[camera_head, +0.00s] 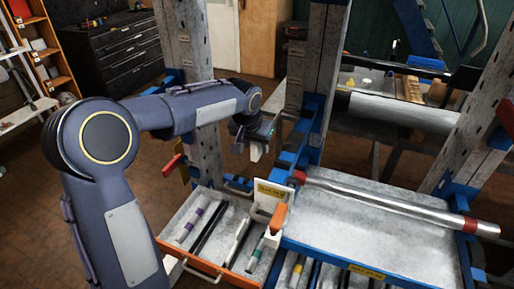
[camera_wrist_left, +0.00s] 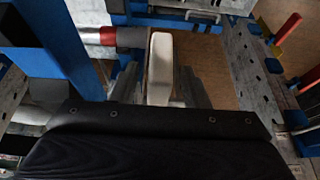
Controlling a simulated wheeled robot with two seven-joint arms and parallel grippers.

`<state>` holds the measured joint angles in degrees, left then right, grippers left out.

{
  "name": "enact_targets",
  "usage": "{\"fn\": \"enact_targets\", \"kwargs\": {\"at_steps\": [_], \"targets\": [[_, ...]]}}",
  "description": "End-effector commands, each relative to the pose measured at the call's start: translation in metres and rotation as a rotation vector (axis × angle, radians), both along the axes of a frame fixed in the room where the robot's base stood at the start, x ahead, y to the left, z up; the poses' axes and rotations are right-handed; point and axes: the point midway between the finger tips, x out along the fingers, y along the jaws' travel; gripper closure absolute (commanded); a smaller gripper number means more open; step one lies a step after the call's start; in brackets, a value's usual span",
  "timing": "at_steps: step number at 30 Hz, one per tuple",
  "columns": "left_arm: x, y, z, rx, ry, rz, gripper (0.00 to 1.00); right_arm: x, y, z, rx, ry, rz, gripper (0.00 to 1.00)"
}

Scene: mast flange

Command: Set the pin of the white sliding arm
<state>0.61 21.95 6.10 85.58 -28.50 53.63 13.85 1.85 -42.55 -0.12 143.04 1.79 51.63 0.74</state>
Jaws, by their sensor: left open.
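My left gripper (camera_head: 256,148) hangs beside the blue-fitted upright in the head view. In the left wrist view my left gripper (camera_wrist_left: 168,88) is open, with a pale, upright block (camera_wrist_left: 160,68) between its grey fingers. I cannot tell whether they touch it, or whether it is part of the white sliding arm. The pin cannot be clearly made out. An orange handle (camera_head: 278,219) stands by a white plate with a yellow label (camera_head: 270,190), below and apart from the gripper. My right gripper is out of view.
An orange-edged drawer (camera_head: 190,257) holds several banded rods. A silver bar with red ends (camera_head: 390,203) lies over a grey tray (camera_head: 345,244) in a blue frame. Uprights (camera_head: 185,40) stand near my arm. A red handle (camera_head: 172,163) juts from the left upright.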

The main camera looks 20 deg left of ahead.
Motion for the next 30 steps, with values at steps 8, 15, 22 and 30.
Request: {"fn": "enact_targets", "kwargs": {"at_steps": [8, 15, 22, 30], "targets": [[-0.017, 0.0, 0.042, -0.001, -0.005, 0.001, 0.58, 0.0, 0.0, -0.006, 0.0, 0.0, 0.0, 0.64], [-0.021, -0.001, 0.052, -0.001, -0.002, -0.002, 0.58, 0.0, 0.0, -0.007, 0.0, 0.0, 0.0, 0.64], [-0.021, -0.001, 0.052, -0.001, -0.002, 0.0, 0.58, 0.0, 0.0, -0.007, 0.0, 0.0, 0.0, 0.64], [-0.036, 0.002, 0.055, -0.013, -0.005, 0.001, 0.58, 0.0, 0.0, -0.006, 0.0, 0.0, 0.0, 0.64]]}}
